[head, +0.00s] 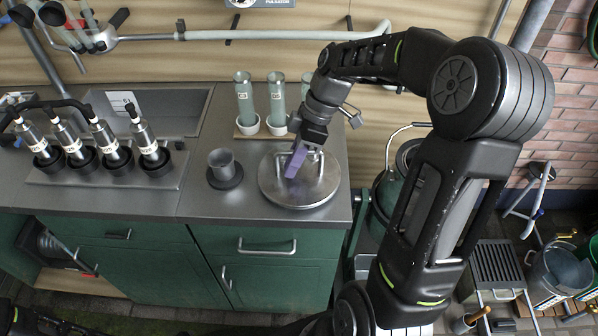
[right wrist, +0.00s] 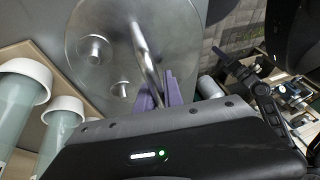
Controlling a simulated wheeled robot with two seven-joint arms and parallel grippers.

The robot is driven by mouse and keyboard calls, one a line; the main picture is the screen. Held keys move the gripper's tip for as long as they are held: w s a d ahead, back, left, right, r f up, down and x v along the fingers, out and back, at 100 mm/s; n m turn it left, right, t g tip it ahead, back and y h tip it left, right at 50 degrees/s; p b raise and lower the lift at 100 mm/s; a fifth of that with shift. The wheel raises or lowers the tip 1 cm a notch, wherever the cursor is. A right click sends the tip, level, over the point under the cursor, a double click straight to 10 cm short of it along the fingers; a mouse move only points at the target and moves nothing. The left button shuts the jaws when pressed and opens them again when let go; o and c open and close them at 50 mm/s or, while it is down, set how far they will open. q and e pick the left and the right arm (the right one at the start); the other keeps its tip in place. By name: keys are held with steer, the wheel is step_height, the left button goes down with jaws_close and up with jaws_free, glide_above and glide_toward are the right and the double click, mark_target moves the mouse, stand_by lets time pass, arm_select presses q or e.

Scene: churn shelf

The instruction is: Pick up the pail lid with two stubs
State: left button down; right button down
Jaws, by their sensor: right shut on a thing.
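The pail lid (head: 323,187) is a round, shiny metal disc with a bar handle across its top. It is at the right end of the counter; I cannot tell whether it touches the top. In the right wrist view the lid (right wrist: 185,30) shows two short round stubs, one (right wrist: 95,48) larger than the other (right wrist: 120,89), beside the handle (right wrist: 143,55). My right gripper (head: 296,163) comes down over the lid with its purple fingers shut on the handle; the fingers (right wrist: 156,95) also show in the right wrist view. My left gripper is not in view.
Green tubes in white cups (head: 245,105) stand just behind the lid. A grey cup (head: 222,165) stands on its left, and a rack of metal cylinders (head: 107,150) farther left. A green pail (head: 385,195) stands right of the counter. The counter's front edge (head: 270,220) is clear.

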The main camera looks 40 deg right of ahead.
steer(key=shift+r, duration=0.1)
steer(key=shift+w+r, duration=0.1)
steer(key=shift+r, duration=0.45)
step_height(320, 180, up, 9)
steer(key=shift+f+b, duration=0.1)
steer(key=shift+b, duration=0.35)
stand_by(0.3)
